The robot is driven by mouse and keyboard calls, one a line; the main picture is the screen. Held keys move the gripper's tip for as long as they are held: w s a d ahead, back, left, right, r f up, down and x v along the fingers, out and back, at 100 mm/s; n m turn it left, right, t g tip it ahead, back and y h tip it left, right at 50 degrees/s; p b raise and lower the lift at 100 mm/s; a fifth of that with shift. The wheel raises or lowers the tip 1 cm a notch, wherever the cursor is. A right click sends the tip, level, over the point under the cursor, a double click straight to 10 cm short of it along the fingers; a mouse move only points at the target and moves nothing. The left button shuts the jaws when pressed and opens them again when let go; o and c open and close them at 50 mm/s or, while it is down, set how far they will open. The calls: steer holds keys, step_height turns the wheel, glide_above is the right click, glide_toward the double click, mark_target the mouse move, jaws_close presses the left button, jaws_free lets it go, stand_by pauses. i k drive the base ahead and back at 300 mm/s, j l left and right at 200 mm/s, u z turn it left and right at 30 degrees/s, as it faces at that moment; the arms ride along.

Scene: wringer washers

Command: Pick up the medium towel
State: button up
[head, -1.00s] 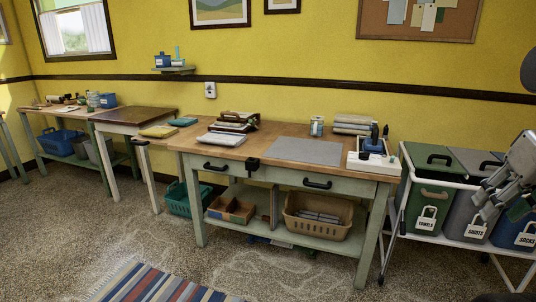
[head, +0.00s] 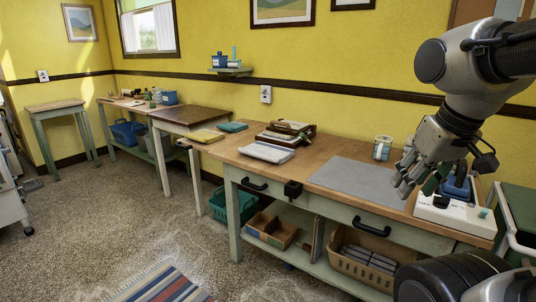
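A light grey-white one (head: 266,152) is on the wooden bench top and looks largest. No label shows which is the medium towel. My gripper (head: 415,188) hangs over the right part of the bench, well away from all three. Its fingers look spread, with nothing between them.
A grey mat (head: 358,180) lies on the bench. A brown case (head: 287,133) sits behind the grey-white towel. Floor at left is open, with a striped rug (head: 165,287).

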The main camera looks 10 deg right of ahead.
mark_target(204, 135)
steer(key=i+j, duration=0.4)
steer(key=i+j+u, duration=0.1)
steer(key=i+j, duration=0.35)
steer(key=i, duration=0.15)
steer(key=i+j, duration=0.35)
steer(key=i, duration=0.15)
steer(key=i+j, duration=0.4)
steer(key=i+j+u, duration=0.1)
steer(key=i+j, duration=0.3)
steer(key=i, duration=0.2)
steer(key=i+j, duration=0.3)
steer(key=i, duration=0.25)
